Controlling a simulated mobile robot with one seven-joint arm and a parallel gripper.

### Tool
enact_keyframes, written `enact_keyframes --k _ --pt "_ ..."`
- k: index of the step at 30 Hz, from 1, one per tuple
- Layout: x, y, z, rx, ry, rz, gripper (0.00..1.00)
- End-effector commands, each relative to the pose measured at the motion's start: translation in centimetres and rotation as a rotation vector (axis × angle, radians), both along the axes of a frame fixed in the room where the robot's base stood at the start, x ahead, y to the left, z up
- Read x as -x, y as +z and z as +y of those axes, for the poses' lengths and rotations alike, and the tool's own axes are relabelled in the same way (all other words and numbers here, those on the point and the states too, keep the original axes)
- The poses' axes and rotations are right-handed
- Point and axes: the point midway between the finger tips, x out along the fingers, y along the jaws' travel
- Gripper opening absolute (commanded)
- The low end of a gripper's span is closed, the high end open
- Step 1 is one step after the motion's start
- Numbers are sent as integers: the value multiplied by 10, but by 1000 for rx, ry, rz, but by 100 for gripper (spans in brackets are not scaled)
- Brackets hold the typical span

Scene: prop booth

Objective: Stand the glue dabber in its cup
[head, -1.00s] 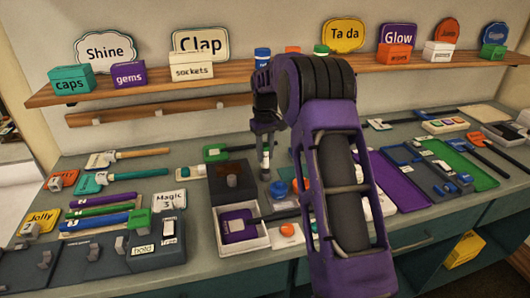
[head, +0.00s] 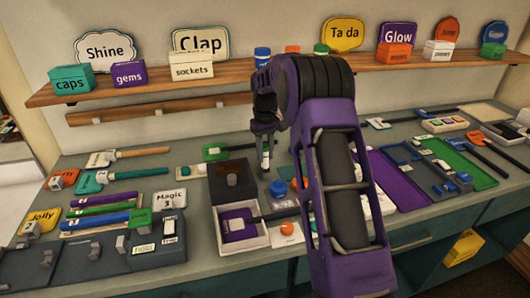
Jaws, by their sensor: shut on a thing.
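My gripper (head: 265,144) points down over the middle of the counter and is shut on a slim, upright piece with a pale middle and dark tip, which I take to be the glue dabber (head: 265,160). The dabber hangs just right of a dark open-topped box (head: 213,195) and above and left of a blue round pot (head: 278,188). Its lower end appears close to the counter, but I cannot tell whether it touches anything. I cannot make out for certain which item is the dabber's cup. My arm hides part of the counter to the right.
A white tray (head: 262,238) with a purple tool (head: 238,226) stands in front. An orange ball (head: 287,228) lies there. Brushes (head: 140,153) and a dark rack (head: 105,255) fill the left, purple and green trays (head: 460,165) the right. A shelf (head: 215,84) runs behind.

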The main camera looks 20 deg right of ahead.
Motion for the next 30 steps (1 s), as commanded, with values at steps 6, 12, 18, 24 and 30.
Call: enact_keyframes --k 6,12,18,24,30 --pt "0 0 0 0 0 0 0" --pt "0 -1 0 0 0 0 0" --pt "0 -8 0 0 0 0 0" --pt "0 -15 0 0 0 0 0" --pt "0 -18 0 0 0 0 0"
